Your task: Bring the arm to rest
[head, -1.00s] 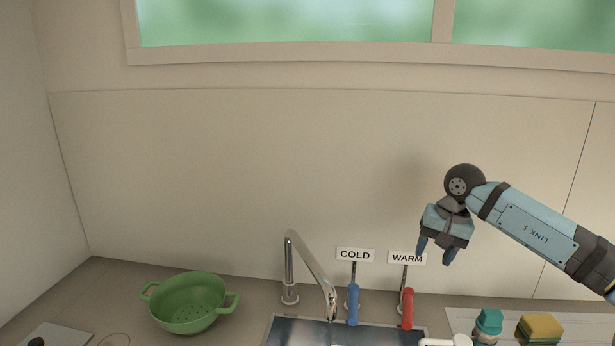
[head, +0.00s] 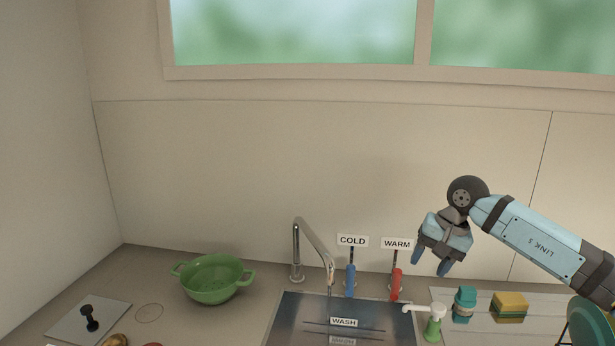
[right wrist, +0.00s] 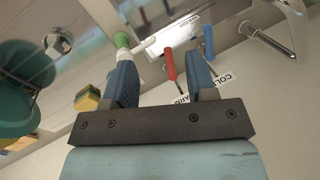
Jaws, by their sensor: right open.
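My right gripper (head: 431,265) is raised in front of the back wall, above and to the right of the tap handles. Its two blue fingers point down, apart and empty. In the right wrist view the open fingers (right wrist: 160,85) show with nothing between them touching. The red WARM handle (head: 397,284) and the blue CONE-free COLD handle (head: 350,281) hang below their signs beside the steel tap (head: 313,240). The gripper is clear of both handles. My left gripper is not in view.
The sink (head: 290,320) has a WASH label. The wall area left of the arm is free.

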